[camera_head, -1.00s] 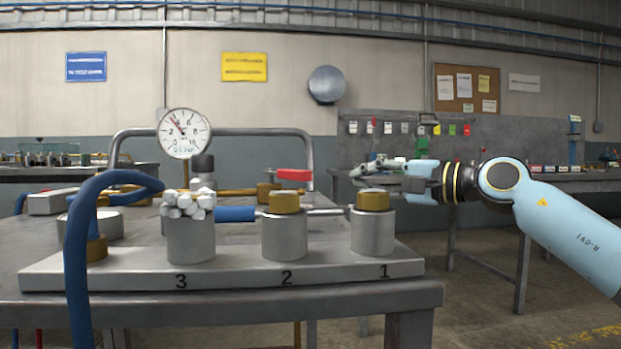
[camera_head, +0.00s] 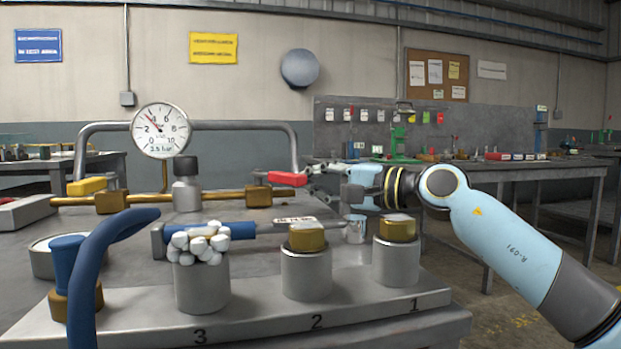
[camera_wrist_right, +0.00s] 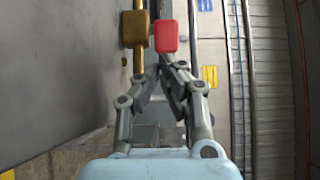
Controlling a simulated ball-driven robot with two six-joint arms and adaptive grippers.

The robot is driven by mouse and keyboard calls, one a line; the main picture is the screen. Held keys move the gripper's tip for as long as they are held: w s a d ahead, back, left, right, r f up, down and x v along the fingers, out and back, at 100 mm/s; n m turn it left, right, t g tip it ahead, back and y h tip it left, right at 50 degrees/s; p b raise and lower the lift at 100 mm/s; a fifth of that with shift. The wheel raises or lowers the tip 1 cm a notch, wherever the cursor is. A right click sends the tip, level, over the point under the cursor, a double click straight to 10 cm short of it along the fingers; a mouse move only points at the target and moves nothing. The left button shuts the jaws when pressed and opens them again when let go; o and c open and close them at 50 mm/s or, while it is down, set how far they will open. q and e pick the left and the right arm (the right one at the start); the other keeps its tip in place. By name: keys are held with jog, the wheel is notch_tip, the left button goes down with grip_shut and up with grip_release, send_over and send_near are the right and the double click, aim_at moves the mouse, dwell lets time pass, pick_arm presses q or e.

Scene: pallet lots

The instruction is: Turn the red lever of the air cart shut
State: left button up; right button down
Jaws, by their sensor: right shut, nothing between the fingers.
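The red lever (camera_head: 287,178) of the air cart sits above a brass valve body (camera_head: 258,196) at the right end of the brass pipe. In the right wrist view the red lever (camera_wrist_right: 172,37) shows straight ahead, with brass (camera_wrist_right: 138,30) to its left. My right gripper (camera_head: 310,182) is shut and empty, its fingers pointing left at the lever's right end. In the wrist view the fingertips (camera_wrist_right: 168,66) are close below the lever; I cannot tell whether they touch it. A round gauge (camera_head: 160,130) stands over the pipe. My left gripper is not in view.
A yellow lever (camera_head: 87,186) is on the pipe's left. In front, a grey block (camera_head: 260,325) numbered 3, 2, 1 carries several metal cylinders. A blue hose (camera_head: 100,255) arches at the left front. A grey rail (camera_head: 215,126) stands behind the gauge.

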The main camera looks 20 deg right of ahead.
aim_at(303, 185)
jog(key=shift+f, duration=0.1)
jog(key=s+a, duration=0.1)
jog(key=a, duration=0.1)
jog(key=s+a, duration=0.1)
jog(key=a, duration=0.1)
jog(key=shift+s, duration=0.15)
